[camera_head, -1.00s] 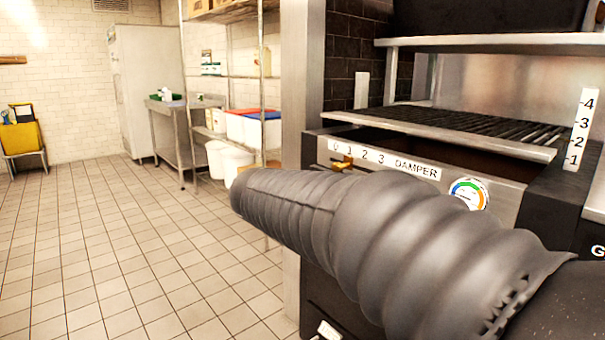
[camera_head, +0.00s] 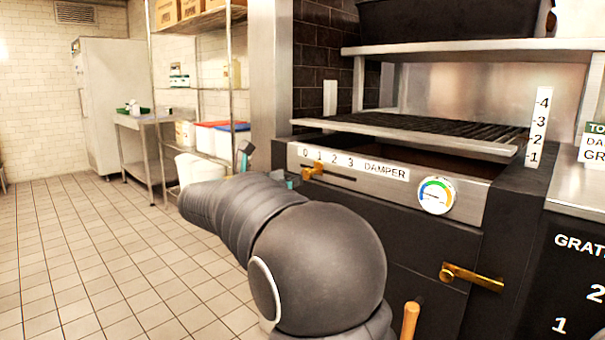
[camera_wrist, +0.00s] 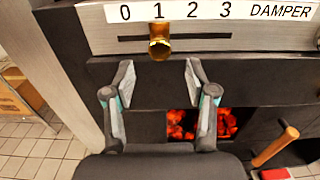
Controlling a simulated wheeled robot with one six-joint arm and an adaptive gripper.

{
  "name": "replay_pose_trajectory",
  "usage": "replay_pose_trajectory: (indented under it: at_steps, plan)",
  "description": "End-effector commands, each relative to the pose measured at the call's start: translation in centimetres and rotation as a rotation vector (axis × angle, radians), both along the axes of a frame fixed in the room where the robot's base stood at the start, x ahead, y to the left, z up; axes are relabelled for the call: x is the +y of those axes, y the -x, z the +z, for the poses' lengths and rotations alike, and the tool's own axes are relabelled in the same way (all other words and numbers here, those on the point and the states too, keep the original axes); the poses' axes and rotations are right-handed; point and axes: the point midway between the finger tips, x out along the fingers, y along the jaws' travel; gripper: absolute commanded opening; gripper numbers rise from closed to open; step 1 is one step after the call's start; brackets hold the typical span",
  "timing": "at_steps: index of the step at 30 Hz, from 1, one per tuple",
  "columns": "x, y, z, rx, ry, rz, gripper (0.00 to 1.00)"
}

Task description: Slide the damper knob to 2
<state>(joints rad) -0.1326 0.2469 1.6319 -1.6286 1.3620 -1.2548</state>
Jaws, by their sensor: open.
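The brass damper knob (camera_wrist: 159,43) sits in a horizontal slot under the number 1 on the white damper scale (camera_wrist: 200,11) in the wrist view. In the head view the knob (camera_head: 313,170) is at the left part of the slot, below the scale (camera_head: 350,162). My gripper (camera_wrist: 157,75) is open, its two fingers apart below the knob, with the knob above the gap between them. The fingers do not appear to touch the knob. In the head view my arm hides most of the gripper; only bits of its fingers (camera_head: 245,155) show.
A round gauge (camera_head: 436,195) is right of the scale. A brass handle (camera_head: 470,276) and a wooden handle (camera_head: 411,320) stick out from the front lower down. A grill grate (camera_head: 420,132) lies above the panel. Glowing coals (camera_wrist: 200,124) show below. Open tiled floor is at left.

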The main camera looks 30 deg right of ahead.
Motion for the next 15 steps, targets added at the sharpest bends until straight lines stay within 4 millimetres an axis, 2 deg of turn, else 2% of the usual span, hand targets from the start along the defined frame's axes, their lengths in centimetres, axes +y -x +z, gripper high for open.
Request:
replay_pose_trajectory:
  at_steps: [1, 6, 15]
  plan:
    - [-1.1, -0.3, -0.1, 0.001, 0.0, -0.004, 0.56]
    - [-4.0, -1.3, 0.0, -0.001, -0.001, -0.004, 0.56]
    - [-6.9, -2.4, 0.0, 0.0, 0.0, -0.002, 0.56]
